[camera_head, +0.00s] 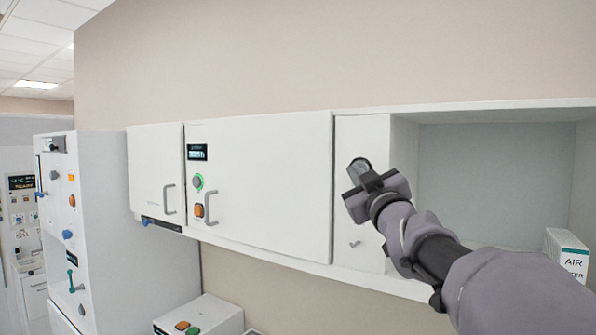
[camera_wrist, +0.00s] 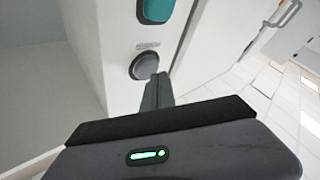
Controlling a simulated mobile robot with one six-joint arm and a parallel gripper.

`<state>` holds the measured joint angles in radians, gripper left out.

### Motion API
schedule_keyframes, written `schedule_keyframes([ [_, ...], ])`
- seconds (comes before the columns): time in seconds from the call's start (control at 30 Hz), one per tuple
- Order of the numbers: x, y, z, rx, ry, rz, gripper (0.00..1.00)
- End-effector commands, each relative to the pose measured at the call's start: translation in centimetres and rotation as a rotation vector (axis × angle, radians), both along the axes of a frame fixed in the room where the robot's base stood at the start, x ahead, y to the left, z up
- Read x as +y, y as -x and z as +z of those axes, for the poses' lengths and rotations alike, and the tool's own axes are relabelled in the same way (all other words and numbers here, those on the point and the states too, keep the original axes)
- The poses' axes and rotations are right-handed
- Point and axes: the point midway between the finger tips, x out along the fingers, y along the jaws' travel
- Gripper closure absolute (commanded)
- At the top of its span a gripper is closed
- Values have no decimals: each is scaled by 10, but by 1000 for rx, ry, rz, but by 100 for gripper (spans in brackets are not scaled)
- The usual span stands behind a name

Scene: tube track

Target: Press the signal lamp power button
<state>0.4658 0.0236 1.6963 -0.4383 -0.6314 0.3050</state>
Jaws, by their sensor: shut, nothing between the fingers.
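In the wrist view, a round grey button (camera_wrist: 145,65) with a dark ring sits on a white panel (camera_wrist: 117,40). A small label lies above it, too small to read. A teal lamp-like piece (camera_wrist: 155,10) is on the same panel beyond the label, cut by the top edge. My gripper (camera_wrist: 158,80) is shut and empty. Its fingertips overlap the lower right edge of the button; I cannot tell whether they touch it. In the head view my gripper (camera_head: 360,172) is in front of the narrow cabinet panel (camera_head: 362,127), and the button cannot be made out.
An open shelf recess (camera_head: 490,180) is right of the panel, with a white AIR box (camera_head: 567,250). A control box (camera_head: 198,318) stands below.

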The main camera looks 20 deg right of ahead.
Motion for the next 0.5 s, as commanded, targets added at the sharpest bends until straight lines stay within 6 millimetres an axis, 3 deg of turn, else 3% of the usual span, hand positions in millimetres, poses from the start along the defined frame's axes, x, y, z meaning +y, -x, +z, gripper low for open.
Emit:
schedule_keyframes([
  [0.5, -4, -3, 0, 1, -1, 0, 100],
])
